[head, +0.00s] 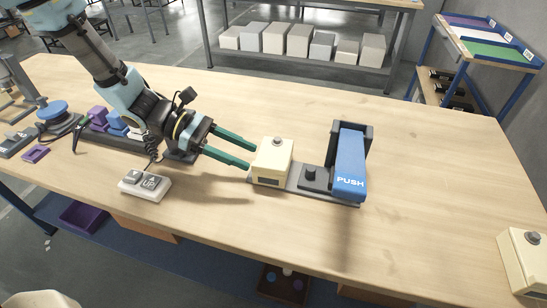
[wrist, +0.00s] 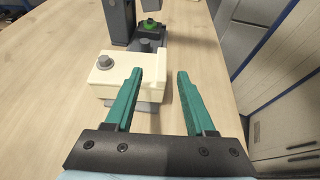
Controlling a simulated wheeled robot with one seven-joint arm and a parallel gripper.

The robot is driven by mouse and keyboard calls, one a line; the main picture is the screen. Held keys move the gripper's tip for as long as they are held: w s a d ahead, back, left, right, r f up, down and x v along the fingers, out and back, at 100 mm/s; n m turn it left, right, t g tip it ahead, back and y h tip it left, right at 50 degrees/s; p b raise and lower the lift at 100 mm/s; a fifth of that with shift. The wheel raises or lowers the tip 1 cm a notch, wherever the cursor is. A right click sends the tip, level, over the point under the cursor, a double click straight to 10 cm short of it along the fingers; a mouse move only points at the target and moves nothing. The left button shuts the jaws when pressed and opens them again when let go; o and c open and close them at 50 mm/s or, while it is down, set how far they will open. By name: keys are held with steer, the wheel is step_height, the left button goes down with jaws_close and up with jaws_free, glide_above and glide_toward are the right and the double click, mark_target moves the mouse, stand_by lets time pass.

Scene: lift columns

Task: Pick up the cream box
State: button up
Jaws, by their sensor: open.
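A cream box (head: 271,162) with a grey knob on top sits on the grey base plate of the blue push device. My gripper (head: 251,157) is to its left in the head view, with its teal fingers open and empty, pointing at the box. In the wrist view, the cream box (wrist: 104,75) is ahead and mostly to the left. The left finger overlaps it in the picture, and the right finger is past its right side. I cannot tell whether either finger touches it. A second cream box (head: 524,260) with a knob stands at the table's right edge.
The blue PUSH lever (head: 348,165) stands upright just right of the box, with a dark knob (head: 316,178) between them. A white switch box (head: 145,185) lies on the table (head: 430,170) at the left front. The table's right half is mostly clear.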

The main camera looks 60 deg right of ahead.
mark_target(265, 165)
steer(key=p+x, duration=0.2)
steer(key=x, duration=0.2)
steer(key=shift+s+f, duration=0.15)
steer(key=shift+s, duration=0.05)
jaws_close()
stand_by(1.2)
